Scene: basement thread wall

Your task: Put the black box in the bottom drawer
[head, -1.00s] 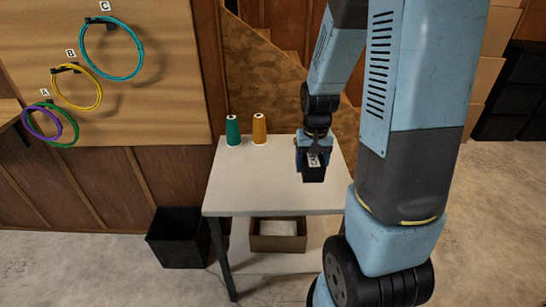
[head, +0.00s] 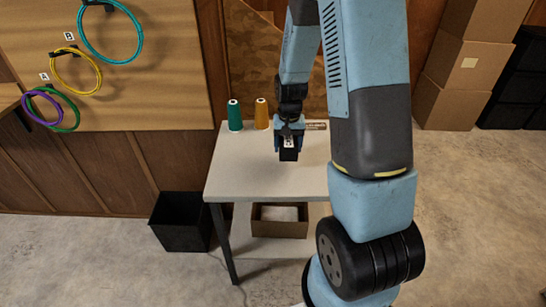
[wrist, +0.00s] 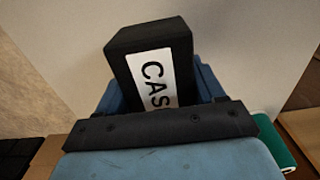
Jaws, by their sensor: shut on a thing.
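My gripper (head: 289,134) is shut on a small black box (head: 288,154) with a white label. In the wrist view the black box (wrist: 150,50) fills the jaws and its label shows the letters "CAS". In the head view the box is over the pale tabletop of a small table (head: 250,180); I cannot tell whether it touches the top. No drawer can be made out for certain in these views.
A green spool (head: 234,115) and an orange spool (head: 261,114) stand at the table's back left. A cardboard tray (head: 280,228) sits on the lower shelf. A black bin (head: 180,222) stands on the floor at left. Coloured rings hang on the wall board (head: 170,60). Cardboard boxes (head: 460,85) are stacked at back right.

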